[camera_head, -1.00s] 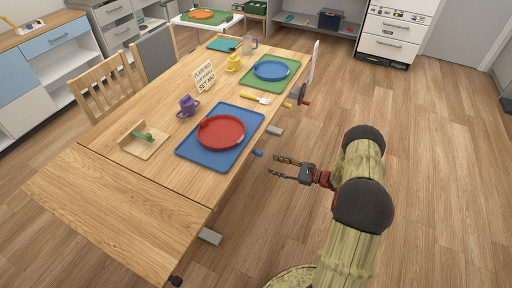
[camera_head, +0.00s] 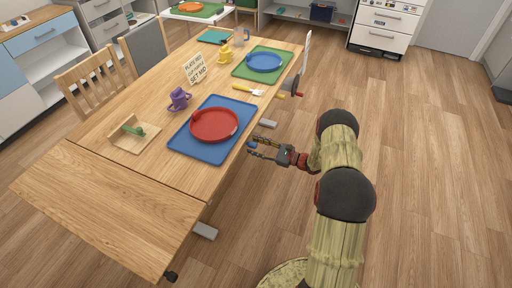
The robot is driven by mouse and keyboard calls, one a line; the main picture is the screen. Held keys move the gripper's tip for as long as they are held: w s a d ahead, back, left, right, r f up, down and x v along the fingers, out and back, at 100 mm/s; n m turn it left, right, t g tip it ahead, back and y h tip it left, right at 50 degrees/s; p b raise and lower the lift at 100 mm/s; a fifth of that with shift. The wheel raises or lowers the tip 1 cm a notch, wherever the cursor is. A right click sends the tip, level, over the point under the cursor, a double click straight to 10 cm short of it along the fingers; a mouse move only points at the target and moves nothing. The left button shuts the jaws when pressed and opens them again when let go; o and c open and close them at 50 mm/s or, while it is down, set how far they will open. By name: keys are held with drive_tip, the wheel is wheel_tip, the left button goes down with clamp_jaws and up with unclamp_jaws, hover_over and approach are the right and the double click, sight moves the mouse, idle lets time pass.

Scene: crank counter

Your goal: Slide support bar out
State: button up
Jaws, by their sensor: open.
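The wooden table (camera_head: 182,178) has a hinged end leaf (camera_head: 105,205) at its near left end. A small blue knob (camera_head: 252,145) sticks out from the table's right side, below the edge beside the blue mat; it looks like the end of the support bar, whose length is hidden under the tabletop. My gripper (camera_head: 251,146) is open and points left at the knob. Its fingertips appear on either side of the knob; I cannot tell whether they touch it.
A blue mat (camera_head: 181,148) with a red plate (camera_head: 214,125) lies near that edge. A grey foot (camera_head: 205,231) stands below the leaf. The floor at right is clear.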

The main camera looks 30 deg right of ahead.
drive_tip(key=shift+c, duration=0.5)
clamp_jaws()
idle(0.3)
